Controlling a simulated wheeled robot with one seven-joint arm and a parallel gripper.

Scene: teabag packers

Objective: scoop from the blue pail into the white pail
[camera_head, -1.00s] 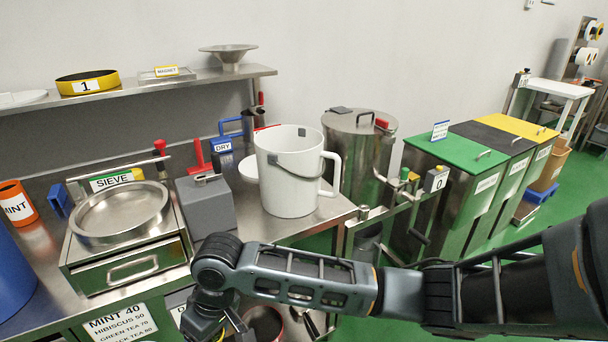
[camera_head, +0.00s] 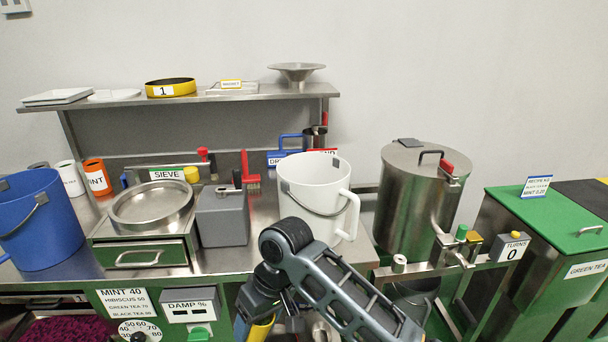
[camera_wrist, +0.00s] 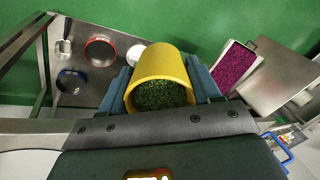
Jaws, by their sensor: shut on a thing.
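The blue pail (camera_head: 40,222) stands on the left of the steel bench in the head view, its inside not visible. The white pail (camera_head: 316,193) stands at the bench's right end, with a side handle; its contents are hidden. My gripper (camera_wrist: 161,84) is shut on a yellow scoop (camera_wrist: 163,62), one finger on each side, in the wrist view. The scoop holds green leafy bits (camera_wrist: 160,96). In the head view, a yellow part of the scoop (camera_head: 262,328) shows at the bottom edge, below and in front of the white pail.
The sieve (camera_head: 150,206) and a grey box (camera_head: 222,216) stand between the pails. A steel drum (camera_head: 412,205) with valves is right of the white pail. The wrist view shows a lower shelf (camera_wrist: 95,45) with round items, and a tray of purple bits (camera_wrist: 234,66).

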